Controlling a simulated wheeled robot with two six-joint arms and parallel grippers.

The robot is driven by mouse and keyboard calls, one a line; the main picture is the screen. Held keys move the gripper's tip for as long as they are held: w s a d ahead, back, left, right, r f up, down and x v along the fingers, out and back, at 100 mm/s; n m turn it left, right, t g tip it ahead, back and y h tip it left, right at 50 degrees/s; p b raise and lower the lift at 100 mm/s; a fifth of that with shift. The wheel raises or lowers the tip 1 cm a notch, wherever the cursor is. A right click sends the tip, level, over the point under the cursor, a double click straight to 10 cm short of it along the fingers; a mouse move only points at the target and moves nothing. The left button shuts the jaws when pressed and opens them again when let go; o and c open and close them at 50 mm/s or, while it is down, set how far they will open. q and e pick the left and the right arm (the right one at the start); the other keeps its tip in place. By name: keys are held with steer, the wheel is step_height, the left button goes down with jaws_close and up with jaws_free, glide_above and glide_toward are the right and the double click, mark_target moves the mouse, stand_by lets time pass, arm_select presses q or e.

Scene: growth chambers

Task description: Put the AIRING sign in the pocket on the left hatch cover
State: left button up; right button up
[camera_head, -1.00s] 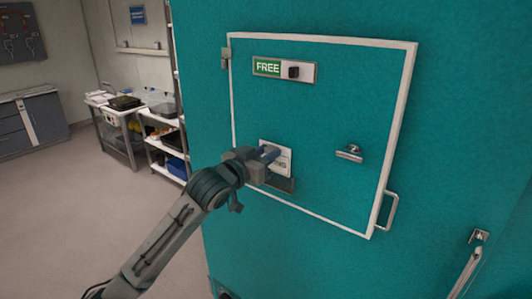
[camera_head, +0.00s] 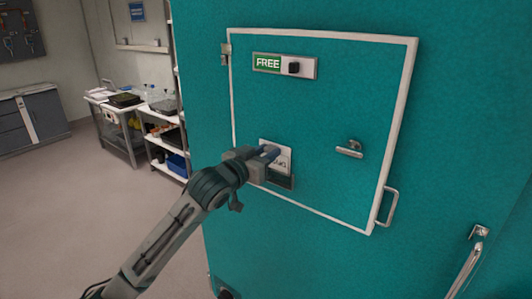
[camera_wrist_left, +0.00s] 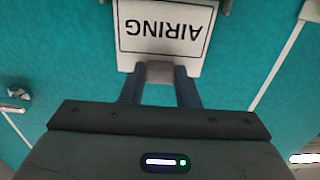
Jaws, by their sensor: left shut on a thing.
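The AIRING sign (camera_wrist_left: 166,28) is a white card with a black border and black letters, upside down in the left wrist view. It also shows in the head view (camera_head: 284,158), partly hidden by my gripper. My left gripper (camera_head: 270,154) is shut on the sign's near edge; its fingers show in the left wrist view (camera_wrist_left: 160,82). The pocket (camera_head: 281,181) is a dark holder low on the teal hatch cover (camera_head: 320,110). The sign is at the pocket's top; I cannot tell how deep it sits. My right gripper is not in view.
A green FREE slider (camera_head: 284,66) is at the cover's top. A latch handle (camera_head: 350,149) and a pull handle (camera_head: 388,207) are on the right. A shelf rack (camera_head: 165,130) and a bench (camera_head: 120,105) stand at the left.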

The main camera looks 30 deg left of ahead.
arm_select(q)
steer(key=shift+f, duration=0.2)
steer(key=shift+f, duration=0.45)
steer(key=shift+f+b, duration=0.15)
steer(key=shift+b, duration=0.15)
steer(key=shift+f, duration=0.3)
steer(key=shift+f, duration=0.4)
stand_by(0.6)
steer(key=o, duration=1.1)
steer(key=shift+c, duration=0.2)
steer(key=shift+s, duration=0.15)
